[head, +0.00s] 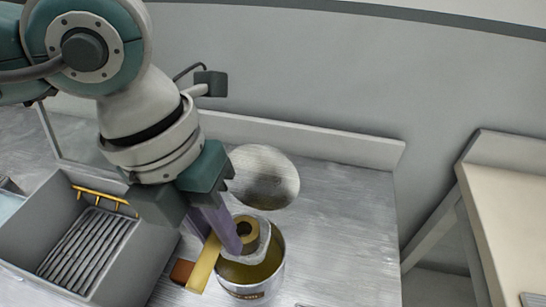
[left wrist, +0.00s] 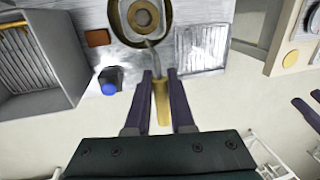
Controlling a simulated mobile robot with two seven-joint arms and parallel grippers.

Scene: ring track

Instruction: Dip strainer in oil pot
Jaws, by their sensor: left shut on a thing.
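The metal oil pot (head: 268,290) stands on the counter with yellowish oil inside. It also shows at the top of the left wrist view (left wrist: 112,12). My left gripper (head: 232,245) is shut on the yellow handle (head: 204,264) of the strainer, seen between its fingers in the left wrist view (left wrist: 161,102). The strainer's head (head: 264,240) is at the pot's mouth with a brown ring (head: 247,229) in it. My fingers partly hide the strainer. I cannot tell whether it touches the oil. My right gripper (left wrist: 309,102) shows at the wrist view's right edge, fingers apart.
A grey basin (head: 150,262) with a ribbed rack (head: 85,245) stands left of the pot. A small brown block (head: 181,271) lies beside the pot. A round pale disc (head: 262,172) is behind it. The counter (head: 345,215) is clear to the right; a separate table (head: 510,190) stands beyond.

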